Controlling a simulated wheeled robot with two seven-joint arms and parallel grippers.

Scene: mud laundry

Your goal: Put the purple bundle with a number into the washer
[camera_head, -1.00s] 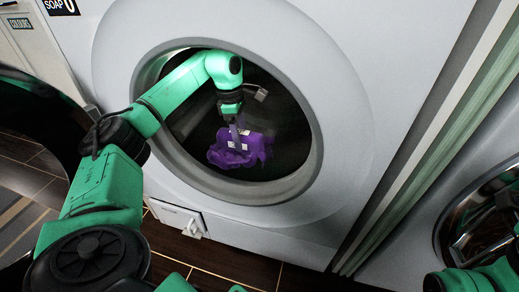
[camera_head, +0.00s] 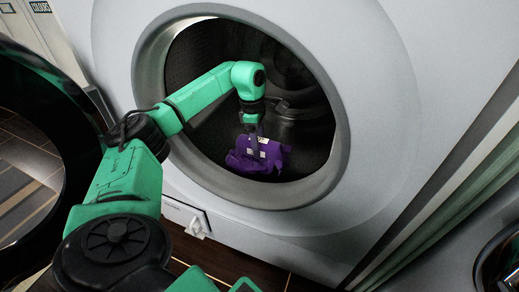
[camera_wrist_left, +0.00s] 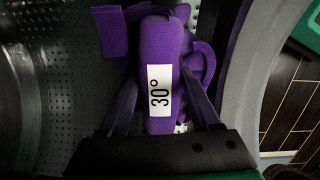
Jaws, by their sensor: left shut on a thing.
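The purple bundle (camera_head: 259,157) is inside the washer drum, low in the round opening. In the left wrist view the bundle (camera_wrist_left: 160,45) shows a white label (camera_wrist_left: 160,87) reading 30°. My left gripper (camera_head: 256,146) reaches through the opening from above and is shut on the bundle, its fingers on either side of it. The washer (camera_head: 385,110) is white with a wide grey rim around its opening. I cannot tell whether the bundle touches the drum floor. My right gripper is not in view.
The round door (camera_head: 75,130) stands open at the left, close to my left arm. The perforated drum wall (camera_wrist_left: 48,90) surrounds the bundle. A second machine's round door (camera_head: 500,262) shows at the lower right. Dark tiled floor lies below the washer.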

